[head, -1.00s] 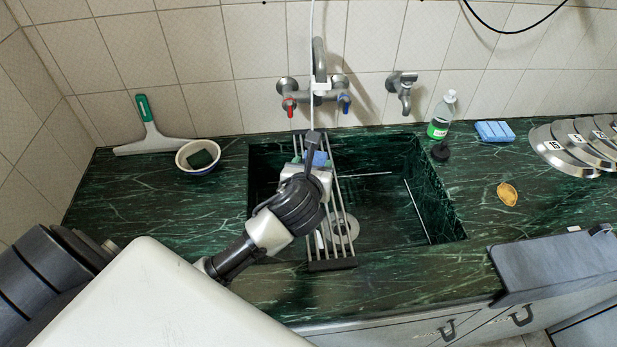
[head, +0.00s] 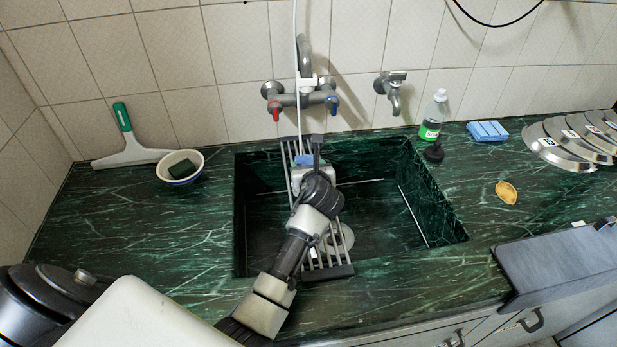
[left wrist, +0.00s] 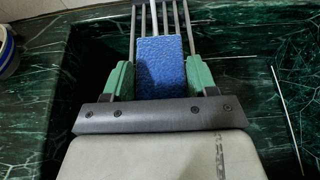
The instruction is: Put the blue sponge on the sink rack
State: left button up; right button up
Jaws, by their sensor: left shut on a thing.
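The blue sponge (left wrist: 161,66) is between the two green fingertips of my left gripper (left wrist: 160,82), which is shut on it. In the left wrist view the sponge lies over the bars of the metal sink rack (left wrist: 182,20); I cannot tell whether it touches them. In the head view the held sponge (head: 305,160) shows only partly beyond my left gripper (head: 308,163), over the far part of the rack. The rack (head: 330,271) spans the sink from back to front, and my left arm covers much of it. My right gripper is not in view.
The dark sink basin (head: 385,215) is open right of the rack. Taps (head: 303,98) are on the wall behind. A bowl with a dark green sponge (head: 180,168) and a squeegee (head: 128,145) stand left. A bottle (head: 433,115), another blue sponge (head: 487,131) and lids (head: 565,140) are right.

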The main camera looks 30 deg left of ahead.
pick_arm(q)
jog(key=shift+f, duration=1.25)
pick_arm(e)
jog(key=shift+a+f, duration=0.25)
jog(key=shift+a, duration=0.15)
pick_arm(q)
jog(key=shift+f, duration=0.1)
jog(key=o, duration=1)
jog(key=shift+c, duration=0.2)
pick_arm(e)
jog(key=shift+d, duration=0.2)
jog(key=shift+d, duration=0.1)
pick_arm(q)
jog(key=v, duration=1.2)
jog(key=shift+p, duration=0.3)
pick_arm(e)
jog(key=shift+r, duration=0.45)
